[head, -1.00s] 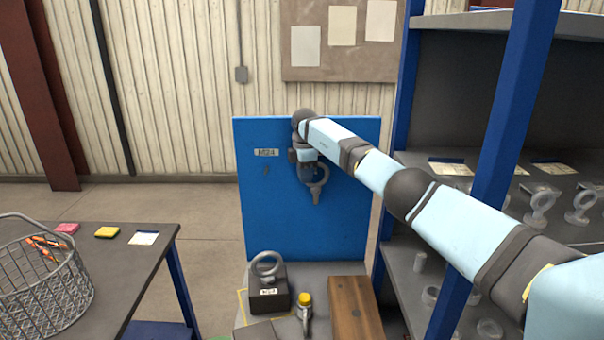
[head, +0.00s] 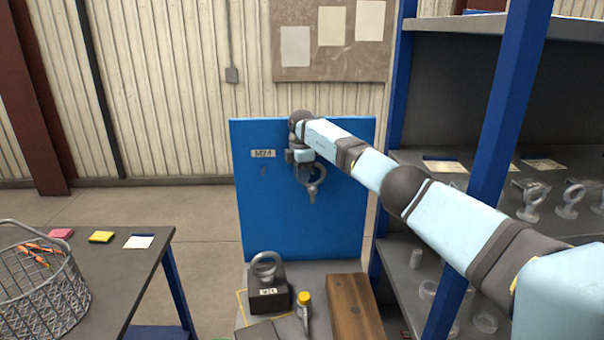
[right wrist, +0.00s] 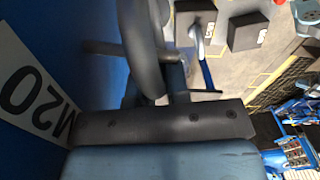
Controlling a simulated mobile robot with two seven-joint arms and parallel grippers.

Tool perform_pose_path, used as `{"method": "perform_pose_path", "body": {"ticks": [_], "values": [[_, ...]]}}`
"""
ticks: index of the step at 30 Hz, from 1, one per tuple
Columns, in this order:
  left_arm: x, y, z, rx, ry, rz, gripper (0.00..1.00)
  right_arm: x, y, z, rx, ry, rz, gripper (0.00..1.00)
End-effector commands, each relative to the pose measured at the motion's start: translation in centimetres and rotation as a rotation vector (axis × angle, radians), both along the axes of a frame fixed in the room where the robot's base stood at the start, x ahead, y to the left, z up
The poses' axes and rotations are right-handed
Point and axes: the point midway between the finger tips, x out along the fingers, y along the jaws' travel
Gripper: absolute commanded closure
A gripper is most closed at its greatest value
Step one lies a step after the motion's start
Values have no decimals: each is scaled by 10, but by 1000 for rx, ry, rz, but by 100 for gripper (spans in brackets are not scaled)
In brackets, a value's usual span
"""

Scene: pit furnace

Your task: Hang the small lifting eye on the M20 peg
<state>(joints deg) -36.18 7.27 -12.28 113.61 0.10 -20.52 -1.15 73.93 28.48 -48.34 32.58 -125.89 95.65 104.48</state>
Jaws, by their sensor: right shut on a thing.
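The small lifting eye (head: 316,178), a grey metal ring with a short shank hanging down, is in my right gripper (head: 300,160) in front of the blue board (head: 306,225). My right gripper is shut on it. In the right wrist view, part of the ring (right wrist: 141,45) shows large above the dark gripper (right wrist: 150,125). A white M20 label (right wrist: 32,90) is on the board at the left there. My left gripper is out of view.
An M24 label (head: 263,153) is on the board's left. Below stand a dark block with another eye (head: 264,266), a yellow-capped item (head: 304,303) and a wooden block (head: 355,308). A shelf post (head: 490,150) rises at right; a wire basket (head: 45,290) stands at left.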

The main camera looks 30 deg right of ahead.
Motion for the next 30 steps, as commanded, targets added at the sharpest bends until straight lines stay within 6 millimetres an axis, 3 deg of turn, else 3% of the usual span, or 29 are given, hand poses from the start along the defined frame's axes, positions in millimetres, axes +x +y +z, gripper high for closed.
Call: {"method": "perform_pose_path", "body": {"ticks": [1, 3, 4, 8, 20, 23, 30], "values": [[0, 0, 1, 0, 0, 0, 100, 3, -6, 9, -4, -21, -4, 100], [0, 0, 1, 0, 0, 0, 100, 3, -6, 9, -4, -21, -5, 100], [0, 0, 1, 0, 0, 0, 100, 3, -6, 9, -4, -21, -5, 82], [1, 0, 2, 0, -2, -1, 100, 2, -6, 9, -5, -22, -5, 55], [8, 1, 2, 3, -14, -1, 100, 2, -6, 18, -5, -24, -6, 55], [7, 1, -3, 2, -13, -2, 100, 1, -6, 33, -5, -26, -4, 55], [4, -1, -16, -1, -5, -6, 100, -5, -2, 91, -6, -29, -4, 55]]}}
